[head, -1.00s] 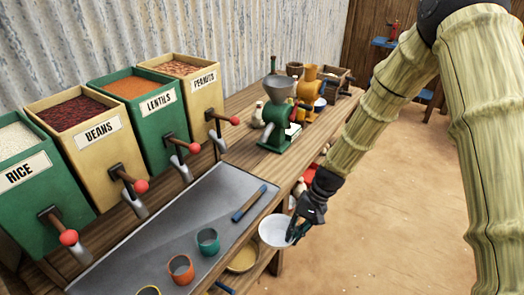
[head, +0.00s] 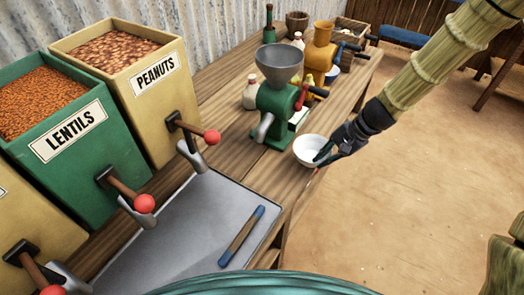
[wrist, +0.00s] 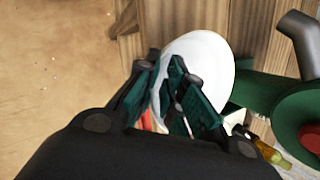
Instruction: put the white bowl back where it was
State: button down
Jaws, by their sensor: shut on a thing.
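The white bowl (head: 308,150) is upright at the front edge of the wooden counter, in front of the green grinder. My gripper (head: 325,154) is shut on the bowl's right rim. In the wrist view the bowl (wrist: 205,62) shows as a white round shape beyond my gripper's fingers (wrist: 178,95), which cover part of it. I cannot tell whether the bowl touches the counter or hangs just above it.
The green grinder (head: 274,110) stands right behind the bowl. A yellow grinder (head: 320,48), a wooden crate (head: 352,32) and bottles are further back. A metal tray (head: 180,232) holds a blue-ended stick (head: 242,237). Bare counter (head: 280,185) lies left of the bowl.

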aim_at(313, 164)
jog(key=a, duration=0.2)
jog(key=a+r, duration=0.1)
jog(key=shift+s+a+p, duration=0.15)
jog(key=shift+s+p, duration=0.1)
jog(key=shift+p, duration=0.15)
jog(key=a+p, duration=0.1)
jog(key=a, duration=0.3)
jog(key=w+a+p, duration=0.1)
jog(key=a, duration=0.3)
jog(key=w+a+p, duration=0.1)
jog(key=a, duration=0.4)
jog(key=shift+w+f, duration=0.25)
jog(key=shift+f, duration=0.1)
jog(key=shift+p+x, duration=0.7)
jog(key=shift+x, duration=0.7)
jog(key=shift+d+f, duration=0.2)
jog(key=shift+f, duration=0.4)
jog(key=c, duration=2)
grip_release()
jog(key=shift+d+f, duration=0.1)
jog(key=o, duration=0.5)
jog(key=shift+c, duration=0.2)
jog(key=w+b+v, duration=0.1)
jog(key=v, duration=1.1)
jog(key=shift+s, duration=0.45)
